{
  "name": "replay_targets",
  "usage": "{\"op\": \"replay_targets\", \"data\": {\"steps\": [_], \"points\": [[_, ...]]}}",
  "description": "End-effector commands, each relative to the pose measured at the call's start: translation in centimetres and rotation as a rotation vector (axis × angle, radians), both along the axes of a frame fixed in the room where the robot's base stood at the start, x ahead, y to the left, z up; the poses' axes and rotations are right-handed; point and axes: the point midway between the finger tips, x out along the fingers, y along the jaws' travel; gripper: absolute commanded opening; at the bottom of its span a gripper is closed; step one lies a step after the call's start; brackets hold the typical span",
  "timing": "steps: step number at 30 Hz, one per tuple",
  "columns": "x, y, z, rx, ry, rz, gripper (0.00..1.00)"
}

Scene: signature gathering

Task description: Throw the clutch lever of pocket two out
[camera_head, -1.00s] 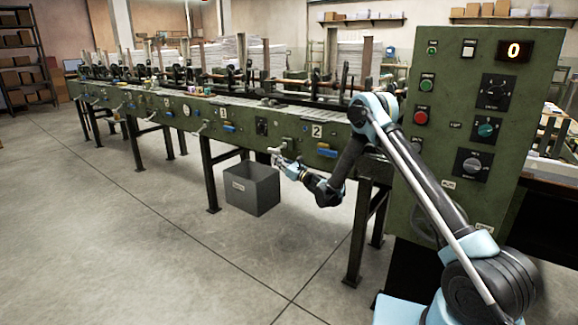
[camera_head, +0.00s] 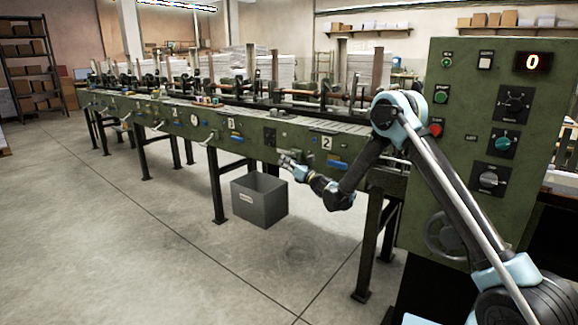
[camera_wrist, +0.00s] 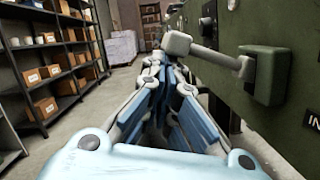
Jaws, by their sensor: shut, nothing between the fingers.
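The pocket two plate (camera_head: 327,142) is on the green machine's front. In the wrist view a grey clutch lever (camera_wrist: 205,51) with a blocky knob sticks out leftward from a dark green mounting block (camera_wrist: 268,75). A partly cut-off plate starting with "IN" (camera_wrist: 313,120) is below the block. My gripper (camera_wrist: 172,75) is shut and empty, with its fingertips just below and slightly left of the lever's knob; I cannot tell whether they touch. In the head view my gripper (camera_head: 284,158) is at the machine front left of the plate, and the lever there is hard to make out.
A grey open bin (camera_head: 260,205) stands on the floor below my gripper. The control panel (camera_head: 490,150) with its knobs and a "0" display is at right. Pocket three's plate (camera_head: 230,122) is further left. Shelving (camera_wrist: 55,60) is far off.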

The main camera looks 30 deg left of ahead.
Motion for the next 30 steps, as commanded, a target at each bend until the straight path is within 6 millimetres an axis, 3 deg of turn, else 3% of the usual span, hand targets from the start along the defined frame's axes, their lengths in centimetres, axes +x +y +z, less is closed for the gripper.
{"op": "replay_targets", "data": {"steps": [14,22,30], "points": [[-0.2,0.1,-0.4,0.0,0.0,0.001,0.0],[-1.0,0.1,-4.1,0.001,0.001,-0.002,0.0],[-2.3,-5.4,-5.0,0.0,0.001,-0.004,0.0]]}}
